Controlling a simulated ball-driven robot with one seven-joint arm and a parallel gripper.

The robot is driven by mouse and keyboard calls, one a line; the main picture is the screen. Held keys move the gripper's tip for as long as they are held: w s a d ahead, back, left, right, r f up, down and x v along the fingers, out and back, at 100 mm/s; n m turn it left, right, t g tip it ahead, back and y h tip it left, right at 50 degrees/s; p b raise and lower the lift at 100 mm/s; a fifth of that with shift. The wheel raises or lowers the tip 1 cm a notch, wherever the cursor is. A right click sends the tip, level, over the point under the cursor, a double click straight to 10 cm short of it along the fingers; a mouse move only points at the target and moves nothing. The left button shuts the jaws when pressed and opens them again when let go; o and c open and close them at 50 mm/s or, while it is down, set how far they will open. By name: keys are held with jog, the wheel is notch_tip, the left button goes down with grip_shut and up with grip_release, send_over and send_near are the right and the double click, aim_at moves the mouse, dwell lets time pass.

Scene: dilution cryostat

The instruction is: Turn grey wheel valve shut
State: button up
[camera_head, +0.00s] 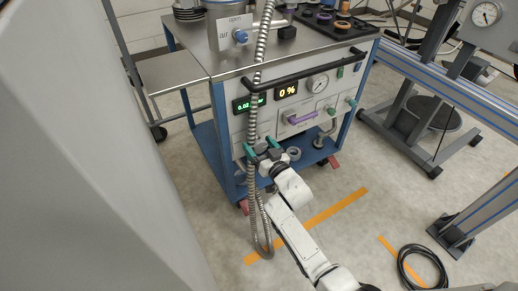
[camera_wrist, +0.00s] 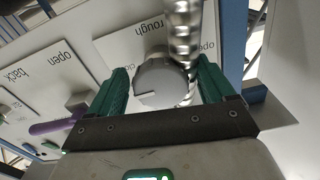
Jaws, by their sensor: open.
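The grey wheel valve (camera_wrist: 160,84) is on a white panel labelled "rough" in the wrist view, where the lettering appears upside down. A dark line marks its face. My gripper (camera_wrist: 163,88) is open, with one green finger on each side of the wheel; I cannot tell whether they touch it. In the head view my gripper (camera_head: 262,148) is at the lower left of the cart's front panel. There the wheel is hidden or too small to make out. A green display (camera_head: 249,103) and a "0 %" display (camera_head: 287,91) are above it.
A ribbed metal hose (camera_head: 256,110) hangs before the panel and passes close beside the wheel in the wrist view (camera_wrist: 183,30). A black rail (camera_head: 305,67) runs along the cart's top edge.

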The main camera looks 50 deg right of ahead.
jog(key=shift+c, duration=0.3)
jog(key=c, duration=1)
jog(key=shift+r+p, duration=0.1)
jog(key=shift+p, duration=0.4)
jog(key=shift+m, duration=0.3)
jog(key=o, duration=1.1)
jog(key=shift+c, duration=0.2)
jog(key=p+v, duration=0.3)
jog(key=v, duration=0.7)
jog(key=shift+s, duration=0.35)
